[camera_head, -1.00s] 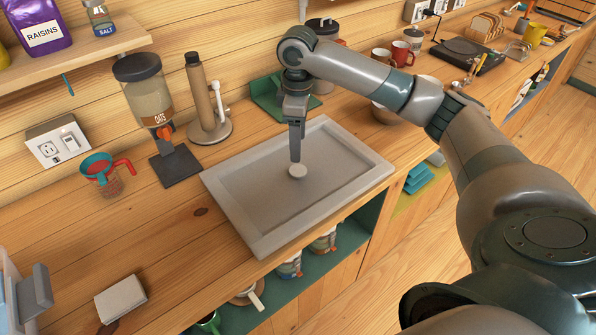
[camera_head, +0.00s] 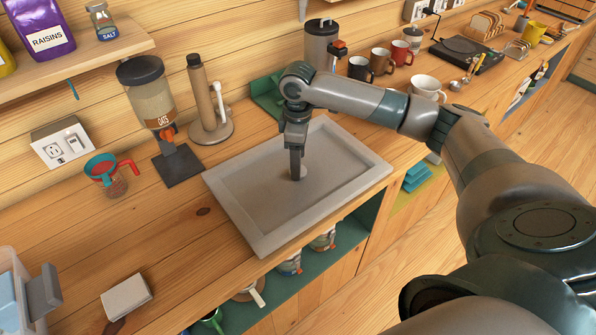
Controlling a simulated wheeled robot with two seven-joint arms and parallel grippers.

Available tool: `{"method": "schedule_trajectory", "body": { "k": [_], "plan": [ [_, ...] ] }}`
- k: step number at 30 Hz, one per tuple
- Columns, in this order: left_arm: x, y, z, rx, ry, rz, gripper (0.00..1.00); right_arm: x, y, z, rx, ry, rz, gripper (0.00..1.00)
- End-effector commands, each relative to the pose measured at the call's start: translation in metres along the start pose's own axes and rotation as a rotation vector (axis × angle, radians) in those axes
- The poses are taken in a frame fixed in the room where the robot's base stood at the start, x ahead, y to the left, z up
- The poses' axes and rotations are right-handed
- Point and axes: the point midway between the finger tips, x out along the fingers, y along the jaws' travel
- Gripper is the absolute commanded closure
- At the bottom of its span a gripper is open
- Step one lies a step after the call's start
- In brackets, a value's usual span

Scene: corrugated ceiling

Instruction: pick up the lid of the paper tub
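No tub or lid can be clearly identified as the paper tub's. A small pale round disc (camera_head: 303,171) lies in the shallow grey tray (camera_head: 235,205) on the counter; I cannot tell whether it is the lid. My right gripper (camera_head: 296,178) points straight down over the tray, its dark fingertips in front of the disc and hiding part of it. From this angle the fingers overlap, so their opening and any contact with the disc cannot be told. My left gripper is not clearly in view.
Behind the tray stand an oats dispenser (camera_head: 148,95), a paper-towel post (camera_head: 208,105) and a dark canister (camera_head: 320,45). A measuring cup (camera_head: 108,176) and a white block (camera_head: 126,296) are left. Mugs (camera_head: 381,61) stand back right. Bare counter lies left of the tray.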

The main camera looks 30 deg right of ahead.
Motion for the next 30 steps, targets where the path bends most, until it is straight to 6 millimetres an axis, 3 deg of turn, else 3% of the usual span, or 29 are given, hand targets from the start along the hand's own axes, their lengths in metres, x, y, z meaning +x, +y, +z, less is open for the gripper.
{"method": "schedule_trajectory", "body": {
  "k": [1, 8, 22, 28, 30],
  "plan": [
    [-0.008, 0.0, -0.001, 0.0, 0.0, 0.0, 0.15, 0.003, -0.001, 0.001, 0.0, -0.002, -0.002, 0.42],
    [-0.011, 0.0, -0.001, 0.0, -0.001, 0.0, 0.15, 0.025, 0.0, 0.0, -0.002, -0.001, 0.0, 0.42],
    [-0.011, -0.001, 0.0, 0.0, -0.001, -0.001, 0.15, 0.026, 0.0, 0.0, -0.001, 0.0, 0.001, 0.42],
    [-0.011, -0.001, 0.0, 0.0, -0.001, -0.001, 0.15, 0.026, 0.0, 0.0, -0.001, 0.0, 0.001, 0.9],
    [-0.011, -0.001, 0.0, 0.0, -0.001, -0.001, 0.15, 0.025, 0.0, 0.0, -0.001, 0.001, 0.001, 0.96]
  ]
}}
